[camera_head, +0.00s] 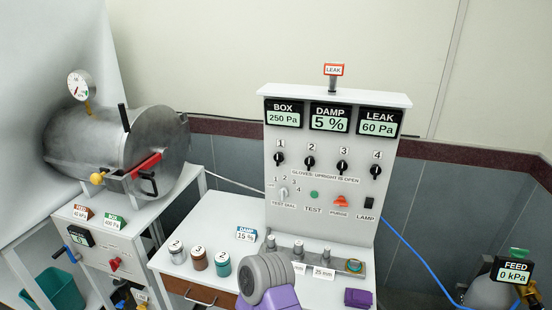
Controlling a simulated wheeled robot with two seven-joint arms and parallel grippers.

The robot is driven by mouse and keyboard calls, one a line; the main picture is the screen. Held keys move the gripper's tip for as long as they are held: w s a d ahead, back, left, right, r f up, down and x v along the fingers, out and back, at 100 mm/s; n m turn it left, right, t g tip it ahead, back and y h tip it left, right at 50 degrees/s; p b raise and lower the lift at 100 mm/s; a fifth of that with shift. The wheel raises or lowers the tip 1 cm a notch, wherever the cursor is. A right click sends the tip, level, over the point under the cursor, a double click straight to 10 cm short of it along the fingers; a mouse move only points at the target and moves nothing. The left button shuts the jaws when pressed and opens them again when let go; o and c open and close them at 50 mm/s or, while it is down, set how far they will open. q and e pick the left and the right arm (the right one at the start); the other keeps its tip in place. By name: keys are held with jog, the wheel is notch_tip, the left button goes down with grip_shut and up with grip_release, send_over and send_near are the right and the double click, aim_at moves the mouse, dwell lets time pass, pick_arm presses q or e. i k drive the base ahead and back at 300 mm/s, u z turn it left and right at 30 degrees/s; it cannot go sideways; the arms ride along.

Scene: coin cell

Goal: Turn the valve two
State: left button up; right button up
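Valve two is the small black knob (310,162) under the label "2" on the white panel (290,207). It looks about upright, but it is too small to tell its exact angle. Black knobs one (279,159), three (342,167) and four (376,171) stand in the same row. The print below reads "GLOVES: UPRIGHT IS OPEN". The displays above read BOX 250 Pa (284,114), DAMP 5 % (330,118) and LEAK 60 Pa (379,122). Neither gripper can be made out, and nothing touches the knobs.
A grey ribbed and purple object (266,277) rises at the bottom middle; I cannot tell what it is. Several small jars (199,258) stand on the white bench (217,215). A metal drum (100,145) is at left. The space before the knobs looks clear.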

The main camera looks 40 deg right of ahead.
aim_at(309, 162)
jog(key=k, duration=0.2)
jog(key=z, duration=0.8)
